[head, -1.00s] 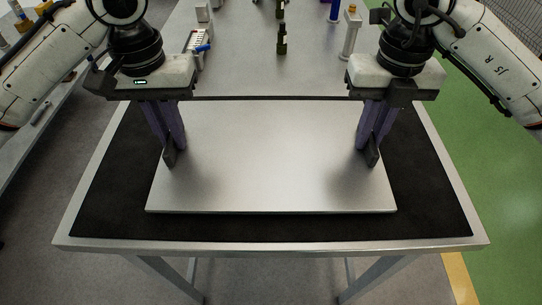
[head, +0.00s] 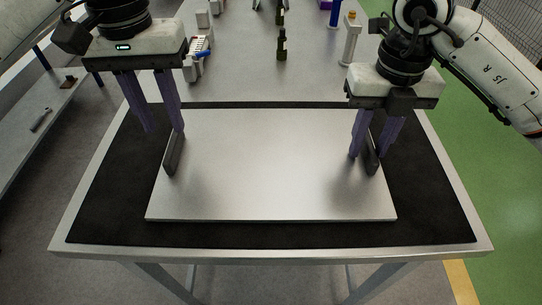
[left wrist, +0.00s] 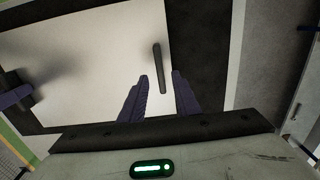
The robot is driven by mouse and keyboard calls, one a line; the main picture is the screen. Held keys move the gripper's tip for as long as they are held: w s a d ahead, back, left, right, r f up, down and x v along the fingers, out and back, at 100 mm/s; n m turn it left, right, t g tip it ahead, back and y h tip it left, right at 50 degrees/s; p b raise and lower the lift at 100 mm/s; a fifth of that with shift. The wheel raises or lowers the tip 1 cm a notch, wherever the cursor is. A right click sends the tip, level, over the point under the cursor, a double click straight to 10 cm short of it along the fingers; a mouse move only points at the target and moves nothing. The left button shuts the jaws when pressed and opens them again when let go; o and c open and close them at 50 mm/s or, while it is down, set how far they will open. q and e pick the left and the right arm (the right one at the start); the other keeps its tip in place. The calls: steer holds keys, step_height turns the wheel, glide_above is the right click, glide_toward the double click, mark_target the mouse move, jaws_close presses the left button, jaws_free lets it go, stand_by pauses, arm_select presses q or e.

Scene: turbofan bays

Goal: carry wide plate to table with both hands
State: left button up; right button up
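The wide plate (head: 270,165), a flat silver sheet, lies flat on the black mat of the table. It has a dark upright handle near its left side (head: 173,154) and another near its right side (head: 373,158). My left gripper (head: 164,131) is open and empty, raised above and to the left of the left handle.
The plate rests on a metal-edged table (head: 270,248) with a black mat (head: 440,195). Behind it is a grey surface with a white rack (head: 198,62), a dark green bottle-like item (head: 282,45) and a pale post (head: 350,40). A side shelf (head: 40,115) stands at left.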

arm_select(q)
step_height(320, 180, up, 6)
steer(key=shift+f, duration=0.2)
arm_select(e)
step_height(320, 180, up, 12)
stand_by(0.4)
stand_by(0.3)
arm_select(q)
steer(key=shift+s+f, duration=0.1)
arm_select(e)
steer(key=shift+s, duration=0.1)
